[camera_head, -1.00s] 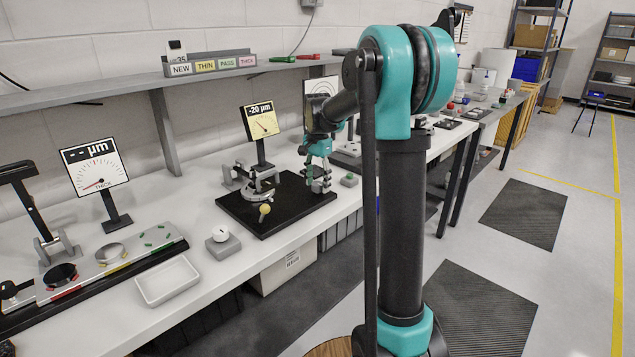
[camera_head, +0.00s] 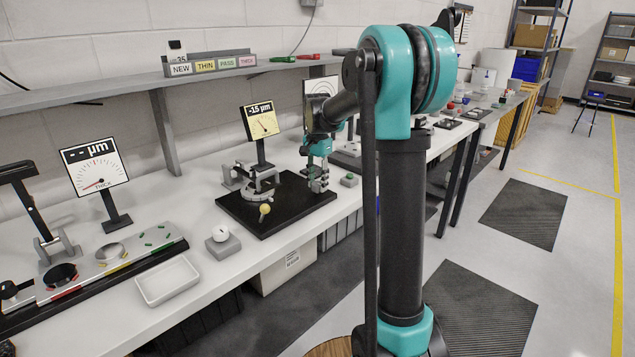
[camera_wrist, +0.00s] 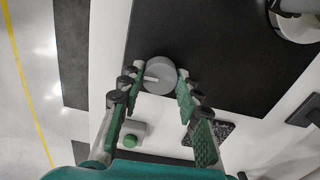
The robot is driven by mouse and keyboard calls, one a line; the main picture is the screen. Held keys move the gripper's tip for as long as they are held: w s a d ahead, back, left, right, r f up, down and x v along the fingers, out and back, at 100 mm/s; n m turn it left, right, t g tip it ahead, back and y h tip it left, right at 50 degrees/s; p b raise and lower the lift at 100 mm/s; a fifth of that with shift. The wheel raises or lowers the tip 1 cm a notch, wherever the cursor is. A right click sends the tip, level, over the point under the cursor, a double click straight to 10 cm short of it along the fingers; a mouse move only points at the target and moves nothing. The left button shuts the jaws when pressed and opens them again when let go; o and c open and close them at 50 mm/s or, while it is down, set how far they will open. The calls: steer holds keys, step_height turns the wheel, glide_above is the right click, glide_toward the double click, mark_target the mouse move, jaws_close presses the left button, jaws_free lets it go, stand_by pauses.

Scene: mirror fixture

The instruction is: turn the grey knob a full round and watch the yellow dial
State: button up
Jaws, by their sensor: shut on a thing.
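The grey knob (camera_wrist: 158,76) is a round disc with a pale pointer mark, at the edge of a black plate in the wrist view. My gripper (camera_wrist: 157,82) has its green-padded fingers on both sides of the knob and is shut on it. In the head view my gripper (camera_head: 318,183) is at the right end of the black plate (camera_head: 290,207), and it hides the knob there. The yellow dial (camera_head: 262,122) stands on a post behind the plate; its display seems to read -15 µm.
A mirror fixture (camera_head: 262,183) stands on the plate with a yellow ball-shaped knob (camera_head: 265,209) in front. A green button (camera_wrist: 130,141) on a grey box is close to my fingers. A white dial (camera_head: 95,172), a grey box with a white button (camera_head: 222,242) and a tray (camera_head: 167,280) are left.

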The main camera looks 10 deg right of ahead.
mark_target(317, 183)
steer(key=n, duration=0.7)
steer(key=shift+n, duration=0.3)
steer(key=n, duration=0.6)
steer(key=shift+n, duration=0.3)
steer(key=o, duration=1.2)
steer(key=shift+c, duration=0.2)
steer(key=shift+r, duration=0.1)
step_height(317, 183, up, 12)
